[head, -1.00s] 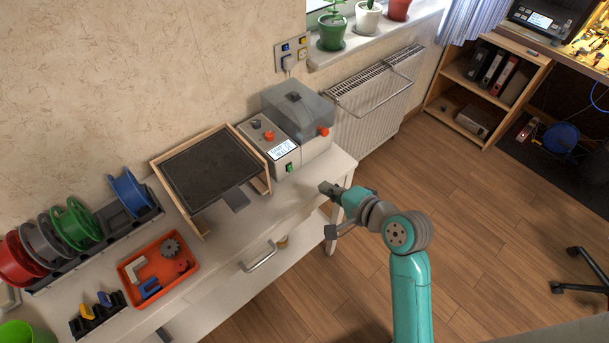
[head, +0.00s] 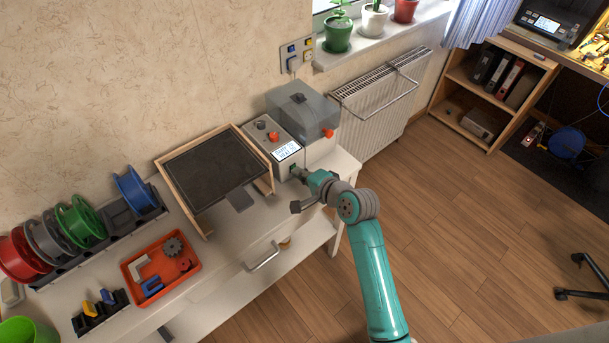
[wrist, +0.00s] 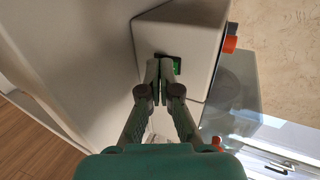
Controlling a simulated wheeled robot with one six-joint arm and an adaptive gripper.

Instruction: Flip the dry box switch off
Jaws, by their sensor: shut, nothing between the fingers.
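The dry box (head: 285,147) stands at the back right of the white bench, a grey control unit with a lit display and red knob beside a smoky lidded chamber (head: 305,108). Its green switch (wrist: 176,66) is on the front face in the wrist view, partly hidden behind my fingertips. In the head view my gripper covers most of the switch. My gripper (head: 300,173) is shut and empty. In the wrist view its fingertips (wrist: 159,66) are right at the switch; I cannot tell whether they touch it.
A framed dark plate (head: 213,168) stands left of the dry box. An orange tray (head: 187,270) with small parts and a row of spools (head: 80,222) are further left. A radiator (head: 380,95) is on the wall to the right. Open floor lies in front of the bench.

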